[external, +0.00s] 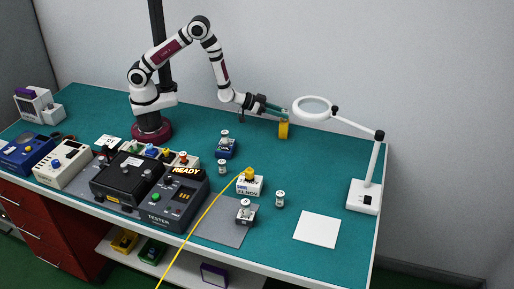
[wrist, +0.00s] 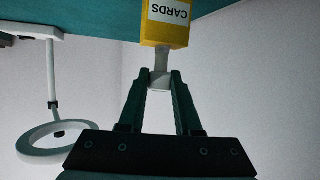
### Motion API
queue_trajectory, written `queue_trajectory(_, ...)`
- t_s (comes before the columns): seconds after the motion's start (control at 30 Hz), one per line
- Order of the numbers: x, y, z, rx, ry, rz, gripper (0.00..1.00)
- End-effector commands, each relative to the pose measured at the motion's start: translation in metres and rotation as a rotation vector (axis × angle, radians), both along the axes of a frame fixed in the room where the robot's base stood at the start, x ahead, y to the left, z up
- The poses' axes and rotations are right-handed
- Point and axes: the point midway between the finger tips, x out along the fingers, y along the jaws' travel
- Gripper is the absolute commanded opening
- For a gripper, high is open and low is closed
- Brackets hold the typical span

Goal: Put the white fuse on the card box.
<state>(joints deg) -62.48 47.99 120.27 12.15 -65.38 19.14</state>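The yellow card box (wrist: 166,33), with a white label reading CARDS, stands at the far side of the teal table; it also shows in the external view (external: 283,131). My gripper (wrist: 162,76) is at the box's top, with its two dark green fingers closed in on a pale piece. This piece looks like the white fuse (wrist: 161,63); it sits between the fingertips and reaches to the box. I cannot tell whether it rests on the box. In the external view my gripper (external: 284,111) is just above the box, and the fuse is too small to make out.
A ring magnifier lamp (external: 313,108) stands close to the right of my gripper. Grey-white cylinders (external: 280,199) and small blocks stand mid-table. A tester (external: 172,201) and other devices line the front left. A white sheet (external: 317,229) lies front right; table around it is clear.

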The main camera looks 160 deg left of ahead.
Motion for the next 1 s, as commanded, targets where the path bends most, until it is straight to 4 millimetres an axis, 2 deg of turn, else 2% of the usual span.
queue_trajectory(0.03, 0.000, 0.000, 0.000, 0.000, 0.000, 0.000, 0.42)
queue_trajectory(0.13, 0.000, 0.000, 0.000, 0.000, 0.000, 0.000, 0.60)
queue_trajectory(0.17, 0.000, 0.000, 0.000, 0.000, 0.000, 0.000, 0.61)
queue_trajectory(0.47, 0.000, -0.001, 0.005, 0.001, 0.000, 0.000, 0.61)
queue_trajectory(0.73, -0.021, -0.051, 0.027, 0.000, 0.000, -0.001, 0.61)
queue_trajectory(0.93, -0.026, -0.065, 0.033, 0.000, 0.000, 0.000, 0.61)
queue_trajectory(1.0, -0.020, -0.069, 0.035, -0.007, 0.008, -0.023, 0.61)
